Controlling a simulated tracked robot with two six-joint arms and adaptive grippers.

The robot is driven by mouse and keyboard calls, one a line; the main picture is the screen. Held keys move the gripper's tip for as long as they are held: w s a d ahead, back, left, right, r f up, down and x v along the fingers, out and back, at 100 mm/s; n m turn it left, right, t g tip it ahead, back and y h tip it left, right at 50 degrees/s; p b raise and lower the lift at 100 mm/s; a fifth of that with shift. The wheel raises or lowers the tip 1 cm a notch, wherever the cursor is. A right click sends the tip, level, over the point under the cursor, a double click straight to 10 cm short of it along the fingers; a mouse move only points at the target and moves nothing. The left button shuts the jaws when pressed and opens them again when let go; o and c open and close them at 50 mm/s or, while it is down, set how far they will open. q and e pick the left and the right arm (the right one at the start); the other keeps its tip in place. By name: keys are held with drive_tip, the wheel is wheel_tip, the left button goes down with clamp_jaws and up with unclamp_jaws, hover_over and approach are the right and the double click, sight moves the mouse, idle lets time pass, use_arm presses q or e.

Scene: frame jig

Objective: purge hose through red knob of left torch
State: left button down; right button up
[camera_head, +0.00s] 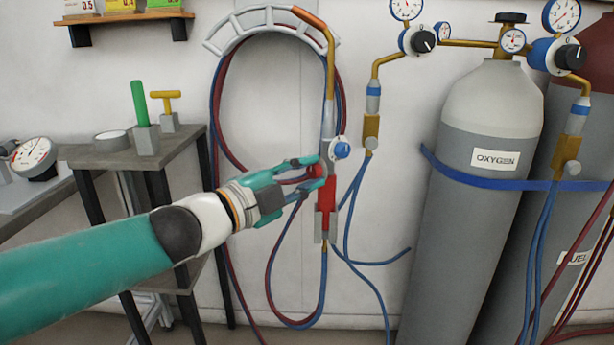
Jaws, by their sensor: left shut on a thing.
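A torch (328,122) hangs upright against the wall, with a copper-coloured bent neck and tip at the top, a grey body and a red lower block (326,194). A blue knob (342,150) sits on its right side. A red knob (316,171) sits on its left side, partly covered by my fingers. My left gripper (312,172) reaches in from the left and is shut on the red knob. Red and blue hoses (270,270) loop below and around the torch. My right gripper is not in view.
A grey oxygen cylinder (490,120) with gauges stands to the right, held by a blue strap (460,178), with a second cylinder (540,240) behind it. A small table (100,157) with tools stands at left. A shelf (125,18) hangs above it.

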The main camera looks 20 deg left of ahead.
use_arm(q)
drive_tip(key=shift+f, duration=0.1)
drive_tip(key=c, duration=0.9)
unclamp_jaws()
drive_tip(key=v, duration=1.2)
drive_tip(key=shift+d, duration=0.1)
